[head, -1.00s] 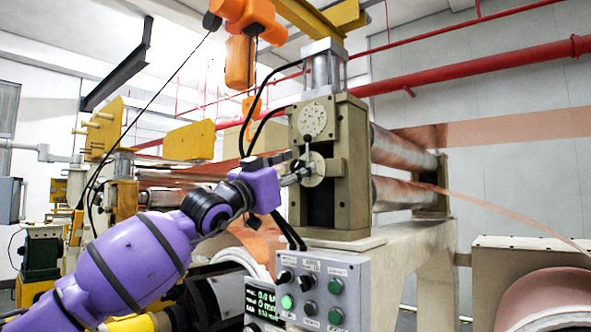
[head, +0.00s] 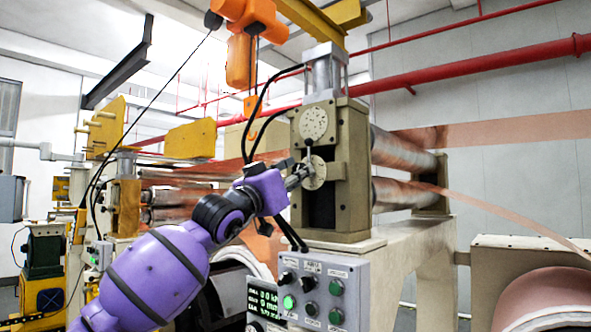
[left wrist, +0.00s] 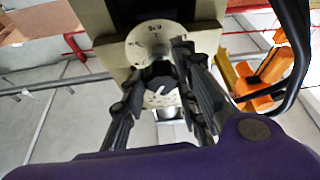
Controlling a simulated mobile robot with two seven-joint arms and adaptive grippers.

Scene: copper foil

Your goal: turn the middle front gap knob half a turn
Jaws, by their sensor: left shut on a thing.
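The middle front gap knob is dark and sits in front of a pale round dial (head: 316,178) on the beige roll stand. In the head view my gripper mostly hides the knob. In the left wrist view the dark knob (left wrist: 158,76) shows between the fingers, with the marked dial (left wrist: 150,40) behind it. My left gripper (head: 301,174) reaches in from the left and is shut on the knob; its fingers (left wrist: 158,80) lie on either side of it. My right gripper is in neither view.
A grey control panel (head: 322,290) with buttons stands below. Black hoses (head: 256,118) curve beside the stand at left. An orange hoist (head: 241,60) hangs above. Copper-coloured rollers (head: 400,152) extend right.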

